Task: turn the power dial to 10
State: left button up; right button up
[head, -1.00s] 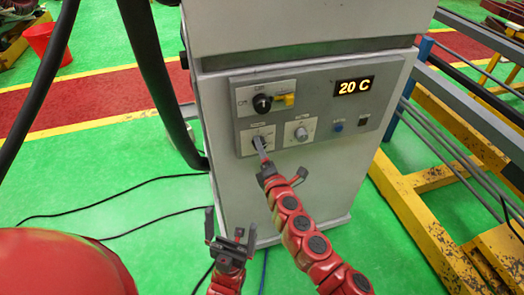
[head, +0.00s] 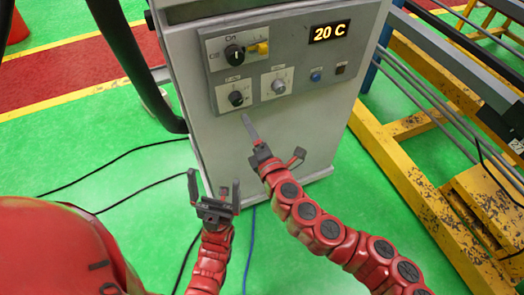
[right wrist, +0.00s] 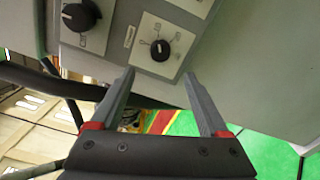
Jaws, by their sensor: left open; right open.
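A grey control panel (head: 297,85) on the machine's front carries the dials. The lower-left black dial (head: 236,98) has a white pointer mark and also shows in the right wrist view (right wrist: 160,50). An upper black dial (head: 234,53) and a silver dial (head: 278,86) are near it. The dial labels are too small to read. My right gripper (head: 248,121) is open, empty and just below the lower-left dial, apart from it. In the right wrist view its fingers (right wrist: 159,77) are spread, with that dial beyond them. My left gripper (head: 214,180) is open and empty, lower left of the panel.
A yellow switch (head: 258,48), a blue button (head: 316,75) and a dark switch (head: 340,69) share the panel. A yellow metal frame (head: 405,190) stands to the right. Black cables cross the green floor.

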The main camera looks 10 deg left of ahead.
jog(key=v, duration=0.7)
jog(key=shift+s, duration=0.2)
jog(key=shift+w+d+f, duration=0.1)
jog(key=shift+d, duration=0.05)
